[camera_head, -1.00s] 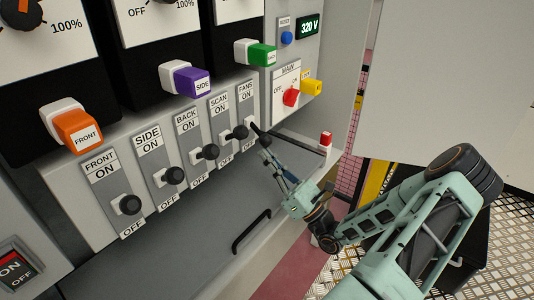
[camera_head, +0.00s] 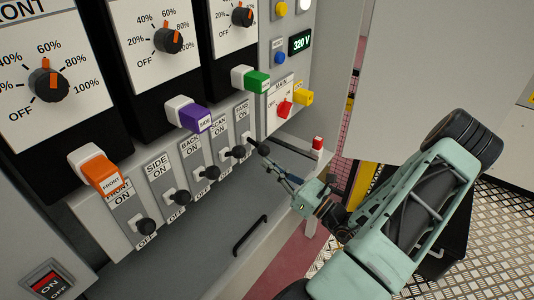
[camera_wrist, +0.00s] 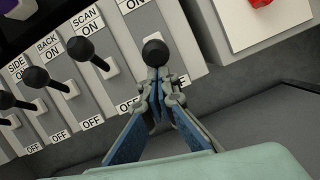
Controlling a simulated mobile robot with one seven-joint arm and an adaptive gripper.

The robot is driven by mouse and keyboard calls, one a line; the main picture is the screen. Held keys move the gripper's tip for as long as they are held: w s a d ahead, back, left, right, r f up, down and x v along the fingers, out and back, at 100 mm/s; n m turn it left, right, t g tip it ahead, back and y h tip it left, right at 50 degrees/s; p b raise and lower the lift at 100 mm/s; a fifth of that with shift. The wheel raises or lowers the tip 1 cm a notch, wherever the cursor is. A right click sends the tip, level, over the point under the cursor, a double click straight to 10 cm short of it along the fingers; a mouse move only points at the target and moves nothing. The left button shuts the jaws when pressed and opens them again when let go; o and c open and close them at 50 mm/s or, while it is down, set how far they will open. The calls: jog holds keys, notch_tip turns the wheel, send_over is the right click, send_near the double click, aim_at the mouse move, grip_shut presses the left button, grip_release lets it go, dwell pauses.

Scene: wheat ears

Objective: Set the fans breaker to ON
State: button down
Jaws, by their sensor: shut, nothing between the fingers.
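The fans breaker (camera_head: 243,121) is the rightmost of a row of lever switches, with ON at its top and OFF at its bottom. Its black-knobbed lever (camera_head: 262,147) sticks out toward my gripper (camera_head: 270,160). In the wrist view the fans knob (camera_wrist: 155,52) stands just beyond the tips of my gripper (camera_wrist: 158,82). The fingers are shut with nothing between them. They cover part of the lever and of the OFF label. I cannot tell whether the tips touch the knob or the lever.
The scan lever (camera_head: 238,152) is close on the left, then the back (camera_head: 211,172), side (camera_head: 181,197) and front (camera_head: 146,227) levers. A red main switch (camera_head: 285,108) is to the upper right. A grey ledge (camera_head: 215,240) with a black handle (camera_head: 250,235) lies below.

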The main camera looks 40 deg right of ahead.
aim_at(266, 155)
jog(key=r+g+p, duration=0.1)
jog(key=p, duration=0.2)
jog(key=r+g+p, duration=0.1)
jog(key=r+p, duration=0.1)
jog(key=shift+s+d+p, duration=0.1)
jog(key=shift+s+p, duration=0.25)
jog(key=shift+p, duration=0.05)
jog(key=r+g+p, duration=0.1)
jog(key=p, duration=0.1)
jog(key=r+g+h+p, duration=0.1)
jog(key=p, duration=0.2)
jog(key=shift+s+r+g, duration=0.1)
jog(key=shift+s+g, duration=0.1)
jog(key=shift+g, duration=0.2)
notch_tip(266, 155, up, 3)
jog(key=g+h+p, duration=0.1)
jog(key=g+p, duration=0.2)
jog(key=p, duration=0.2)
jog(key=shift+w, duration=0.15)
jog(key=shift+w+r+p, duration=0.15)
jog(key=shift+r+p, duration=0.05)
jog(key=shift+p, duration=0.1)
